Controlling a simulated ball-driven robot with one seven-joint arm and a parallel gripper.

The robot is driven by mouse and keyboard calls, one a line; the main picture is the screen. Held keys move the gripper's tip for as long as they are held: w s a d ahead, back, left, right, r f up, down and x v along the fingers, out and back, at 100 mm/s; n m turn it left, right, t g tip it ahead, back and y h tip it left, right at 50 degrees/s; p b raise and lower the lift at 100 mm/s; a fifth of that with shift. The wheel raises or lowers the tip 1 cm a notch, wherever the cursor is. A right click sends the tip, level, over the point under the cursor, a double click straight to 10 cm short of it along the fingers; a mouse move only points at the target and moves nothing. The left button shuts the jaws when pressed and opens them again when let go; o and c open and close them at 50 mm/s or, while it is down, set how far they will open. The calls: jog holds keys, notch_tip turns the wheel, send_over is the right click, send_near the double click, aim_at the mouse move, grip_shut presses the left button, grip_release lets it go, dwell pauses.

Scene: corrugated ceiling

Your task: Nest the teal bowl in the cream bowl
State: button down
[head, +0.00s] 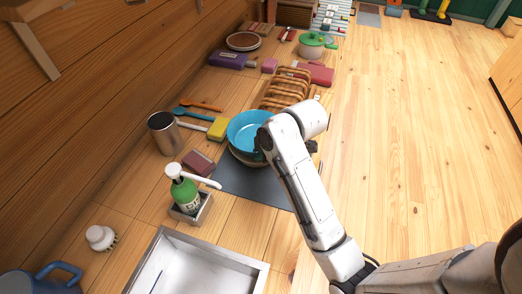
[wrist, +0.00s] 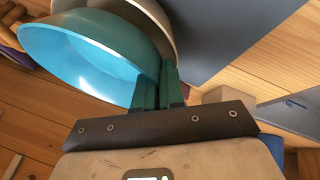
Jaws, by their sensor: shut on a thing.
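The teal bowl (head: 246,124) is over the cream bowl (head: 236,158), hiding most of it in the head view. Only a strip of the cream bowl's near side shows below it. My gripper (head: 262,146) is at the teal bowl's right side. In the wrist view my gripper (wrist: 160,90) is shut on the rim of the teal bowl (wrist: 75,62), which looks tilted there. The cream bowl (wrist: 163,22) shows behind it, offset to the right. I cannot tell whether the bowls touch.
A dark mat (head: 240,186) lies under the bowls. A wooden rack (head: 287,90) stands behind, a yellow sponge (head: 217,128) and a metal cup (head: 164,134) to the left. A green soap bottle (head: 185,192) and a sink (head: 190,272) are nearer.

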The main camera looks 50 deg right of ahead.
jog(key=c, duration=1.2)
grip_release()
jog(key=shift+o, duration=0.2)
jog(key=p+v, duration=0.1)
jog(key=v, duration=1)
jog(key=shift+f, duration=0.15)
